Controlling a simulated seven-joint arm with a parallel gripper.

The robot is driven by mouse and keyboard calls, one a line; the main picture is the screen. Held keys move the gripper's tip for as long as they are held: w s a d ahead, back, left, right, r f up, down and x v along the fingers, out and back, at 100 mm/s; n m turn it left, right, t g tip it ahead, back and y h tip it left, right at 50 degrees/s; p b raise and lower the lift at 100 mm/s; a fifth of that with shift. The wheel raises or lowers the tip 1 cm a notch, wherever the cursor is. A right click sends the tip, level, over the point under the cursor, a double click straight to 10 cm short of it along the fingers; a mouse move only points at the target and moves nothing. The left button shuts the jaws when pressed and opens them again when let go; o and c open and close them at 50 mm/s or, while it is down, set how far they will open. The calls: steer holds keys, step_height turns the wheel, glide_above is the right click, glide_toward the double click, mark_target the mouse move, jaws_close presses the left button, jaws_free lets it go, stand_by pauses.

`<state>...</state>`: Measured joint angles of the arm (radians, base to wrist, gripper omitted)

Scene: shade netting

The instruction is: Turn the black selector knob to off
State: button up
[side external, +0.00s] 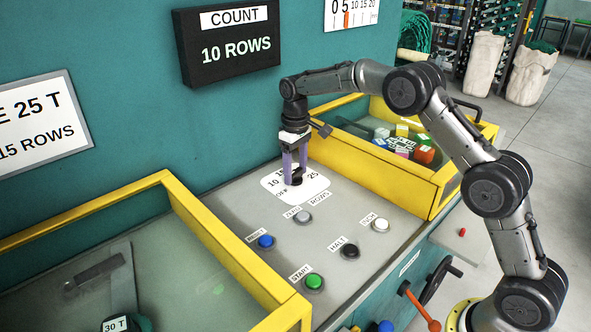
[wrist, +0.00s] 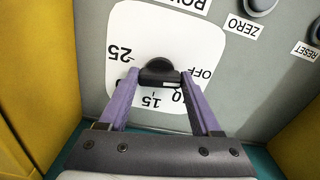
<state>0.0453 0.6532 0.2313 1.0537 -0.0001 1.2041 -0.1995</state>
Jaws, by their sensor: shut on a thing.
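The black selector knob (wrist: 160,70) sits on a white dial plate (wrist: 200,38) marked OFF, 10, 15 and 25. In the wrist view, OFF is to the knob's right, 25 to its left, and 15 and 10 below. A small pale mark shows on the knob's lower edge, toward 15 and 10; its exact setting is hard to tell. My gripper (wrist: 158,80) has its purple fingers shut on the knob, one on each side. In the side external view, my gripper (side external: 295,181) points down over the dial plate (side external: 313,187) and partly hides the knob.
A black display (side external: 228,45) reads COUNT 10 ROWS. Zero (side external: 302,217), reset (side external: 266,241), start (side external: 314,282), halt (side external: 350,251) and inch (side external: 380,225) buttons lie in front of the dial. Yellow-framed bins stand left (side external: 240,255) and right (side external: 437,190) of the panel.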

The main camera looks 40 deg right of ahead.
mark_target(296, 171)
steer(key=shift+r, duration=0.1)
stand_by(0.5)
steer(key=o, duration=1.4)
step_height(296, 171, up, 14)
steer(key=shift+f, duration=0.1)
